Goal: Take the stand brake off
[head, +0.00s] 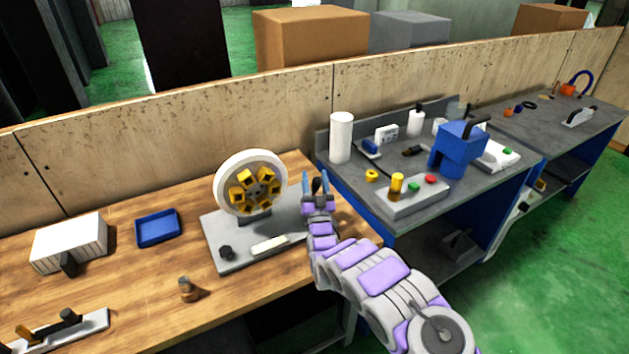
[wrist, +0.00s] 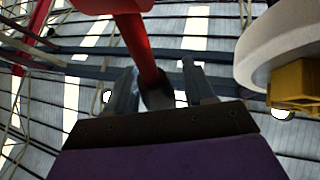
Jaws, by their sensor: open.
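The stand is a grey base plate (head: 228,250) on the wooden bench, carrying an upright white wheel (head: 222,186) with a yellow-blocked hub (head: 256,190). A dark knob (head: 226,252) and a pale bar lie on the plate. My gripper (head: 320,184) is open, fingers up, just right of the wheel. In the wrist view a red rod (wrist: 143,48) with a dark grey end appears between my open fingers (wrist: 160,88); I cannot tell whether it touches them. The white wheel (wrist: 278,50) is at upper right there. No red rod shows in the head view, so I cannot confirm it is the brake.
A blue tray (head: 158,228), a white box (head: 68,242) and a small brown peg (head: 187,289) are on the bench to the left. A grey workbench (head: 345,178) with a white cylinder (head: 341,137) and a blue device (head: 457,150) stands to the right. A wooden wall runs behind.

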